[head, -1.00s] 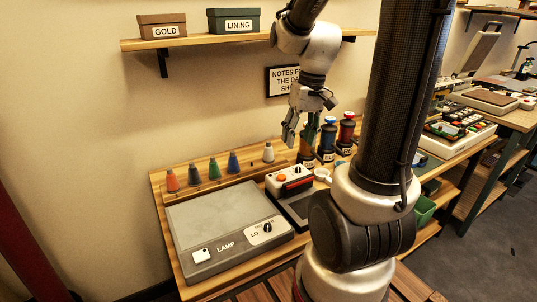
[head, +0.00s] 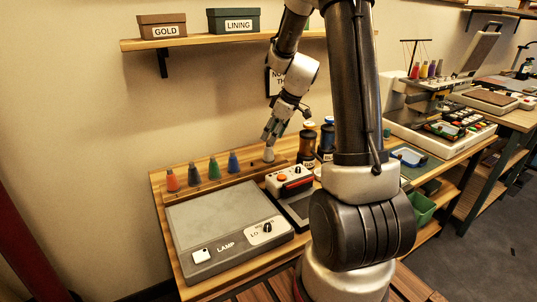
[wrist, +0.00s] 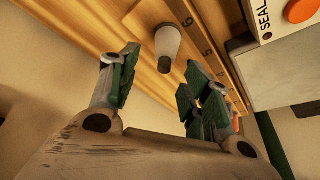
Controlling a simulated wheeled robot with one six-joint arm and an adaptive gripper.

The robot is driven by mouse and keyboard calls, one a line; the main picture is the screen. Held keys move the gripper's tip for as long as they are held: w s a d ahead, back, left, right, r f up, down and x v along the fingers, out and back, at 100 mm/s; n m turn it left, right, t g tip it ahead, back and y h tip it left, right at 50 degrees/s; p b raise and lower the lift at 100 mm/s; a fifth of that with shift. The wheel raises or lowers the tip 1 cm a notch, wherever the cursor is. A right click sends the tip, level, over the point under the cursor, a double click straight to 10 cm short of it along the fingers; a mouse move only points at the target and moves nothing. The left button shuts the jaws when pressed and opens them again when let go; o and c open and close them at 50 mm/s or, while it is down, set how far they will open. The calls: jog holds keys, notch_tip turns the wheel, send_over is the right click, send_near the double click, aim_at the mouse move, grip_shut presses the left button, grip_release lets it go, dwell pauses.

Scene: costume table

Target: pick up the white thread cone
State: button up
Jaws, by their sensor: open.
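The white thread cone (head: 269,155) stands upright at the back of the wooden table, at the right end of a row of coloured cones. In the wrist view the white cone (wrist: 167,46) shows ahead of the fingertips, roughly in line with the gap between them. My gripper (head: 270,134) is just above the cone in the head view. Its green-padded fingers (wrist: 155,85) are spread open with nothing between them. Whether a fingertip touches the cone cannot be told.
Orange, green and blue cones (head: 233,162) stand to the left. A grey lamp box (head: 215,215) lies in front. A device with an orange button (head: 289,180) is at front right. Large spools (head: 307,143) stand close on the right. A shelf (head: 190,41) hangs above.

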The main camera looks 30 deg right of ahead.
aim_at(268, 146)
jog(key=x, duration=0.5)
jog(key=shift+s+a, duration=0.15)
jog(key=shift+s, duration=0.05)
jog(key=c, duration=0.9)
jog(key=shift+c, duration=0.2)
